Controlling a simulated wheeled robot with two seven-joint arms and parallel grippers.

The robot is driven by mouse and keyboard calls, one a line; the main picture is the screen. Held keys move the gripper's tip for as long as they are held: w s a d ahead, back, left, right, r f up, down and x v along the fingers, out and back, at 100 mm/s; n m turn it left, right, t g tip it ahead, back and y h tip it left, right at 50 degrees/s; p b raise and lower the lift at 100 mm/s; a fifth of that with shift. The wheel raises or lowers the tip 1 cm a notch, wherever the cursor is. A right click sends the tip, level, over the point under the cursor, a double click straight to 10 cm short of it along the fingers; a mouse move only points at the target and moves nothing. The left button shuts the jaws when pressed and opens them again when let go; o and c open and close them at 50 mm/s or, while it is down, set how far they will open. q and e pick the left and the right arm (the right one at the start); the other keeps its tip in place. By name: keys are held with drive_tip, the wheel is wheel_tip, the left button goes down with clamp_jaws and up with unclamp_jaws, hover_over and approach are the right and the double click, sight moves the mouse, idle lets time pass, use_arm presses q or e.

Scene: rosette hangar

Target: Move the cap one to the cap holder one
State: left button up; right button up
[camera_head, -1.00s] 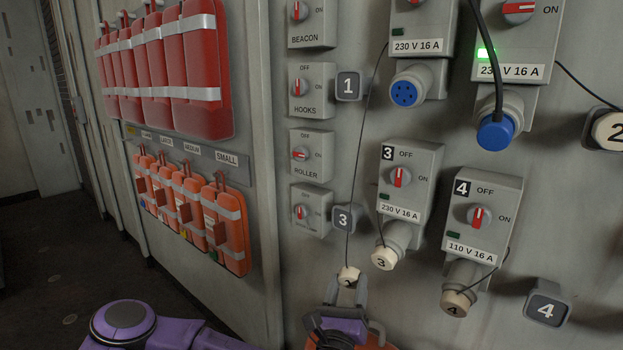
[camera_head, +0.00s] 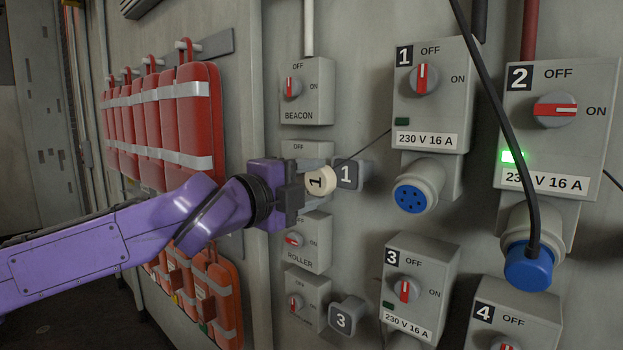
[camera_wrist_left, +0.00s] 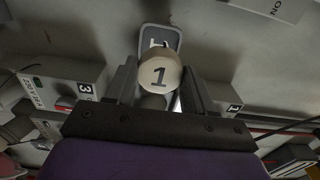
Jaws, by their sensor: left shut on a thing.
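Cap one (camera_head: 320,181) is a cream round cap marked 1, on a thin dark cord that runs to the socket box 1. My left gripper (camera_head: 300,188) is shut on it, just left of cap holder one (camera_head: 347,174), a grey block marked 1 on the wall. In the left wrist view the cap (camera_wrist_left: 159,75) sits between the fingers (camera_wrist_left: 158,92), with the holder (camera_wrist_left: 160,38) directly behind it. I cannot tell whether cap and holder touch. My right gripper is not in view.
Socket box 1 (camera_head: 432,95) with an open blue socket (camera_head: 411,197) is to the right. Box 2 (camera_head: 560,110) has a blue plug and hanging black cable. Switch boxes, such as BEACON (camera_head: 307,90), surround the holder. Holder 3 (camera_head: 346,316) is below.

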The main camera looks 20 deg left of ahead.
use_arm(q)
drive_tip(key=shift+p+x, duration=0.4)
drive_tip(key=shift+x, duration=2.4)
drive_tip(key=shift+f, duration=0.1)
drive_tip(key=shift+b, duration=0.35)
drive_tip(key=shift+b, duration=0.5)
drive_tip(key=shift+w+d, duration=0.15)
drive_tip(key=shift+w, duration=0.15)
